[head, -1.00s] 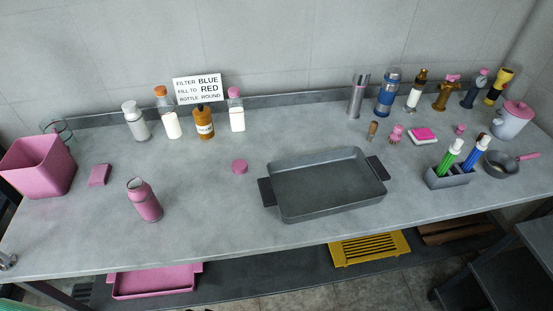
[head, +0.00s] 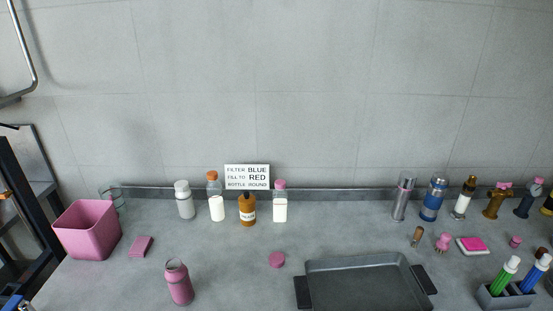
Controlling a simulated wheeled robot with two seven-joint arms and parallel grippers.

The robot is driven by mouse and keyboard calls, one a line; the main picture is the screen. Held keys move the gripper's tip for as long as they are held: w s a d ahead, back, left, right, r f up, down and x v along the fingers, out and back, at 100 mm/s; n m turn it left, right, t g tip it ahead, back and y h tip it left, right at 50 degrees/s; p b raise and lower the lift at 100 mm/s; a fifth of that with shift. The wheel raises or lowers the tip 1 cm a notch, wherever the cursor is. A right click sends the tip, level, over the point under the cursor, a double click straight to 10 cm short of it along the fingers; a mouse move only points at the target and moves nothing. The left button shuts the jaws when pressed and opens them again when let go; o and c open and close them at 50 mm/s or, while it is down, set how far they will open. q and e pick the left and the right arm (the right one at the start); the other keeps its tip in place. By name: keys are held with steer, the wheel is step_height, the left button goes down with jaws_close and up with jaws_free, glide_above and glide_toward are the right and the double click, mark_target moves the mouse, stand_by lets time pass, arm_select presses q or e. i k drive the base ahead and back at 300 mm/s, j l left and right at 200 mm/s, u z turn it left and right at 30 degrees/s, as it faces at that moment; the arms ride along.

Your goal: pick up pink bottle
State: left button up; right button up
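The pink bottle (head: 179,284) stands upright on the grey counter at the lower left of the head view. It has an open-looking dark top and no cap on it. A round pink lid (head: 277,260) lies on the counter to its right. Neither of my grippers can be made out in the head view, so their state does not show.
A pink bin (head: 87,230) and a pink sponge (head: 140,246) are left of the bottle. Several bottles stand along the back, by a sign (head: 247,177). A grey tray (head: 366,286) lies right. The counter around the pink bottle is clear.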

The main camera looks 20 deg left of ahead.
mark_target(177, 278)
steer(key=u, duration=1.25)
